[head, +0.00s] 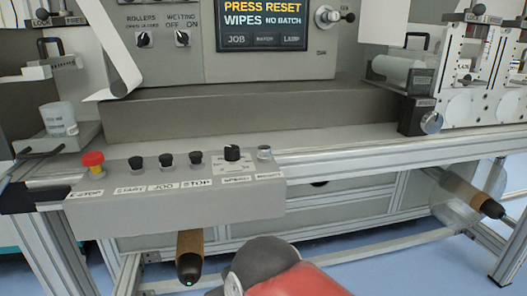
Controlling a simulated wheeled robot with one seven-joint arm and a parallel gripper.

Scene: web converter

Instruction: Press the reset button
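A grey control box (240,202) is fixed along the front edge of the machine's bench, at left centre. At the right end of its top is a small, pale round button (264,152), above a white label (268,176) too blurred to read surely; it looks like the reset button. Nothing covers or touches it. The screen (262,20) at the top reads "PRESS RESET" and "WIPES NO BATCH". My gripper is not visible. A red and dark grey part of my arm shows at the bottom centre, below the box.
Left of the pale button are a black speed knob (232,153), several black buttons including stop (196,158), and a red emergency button (93,163). Brown rods with dark ends (190,255) stick out below the bench at left and right. Air above the box is clear.

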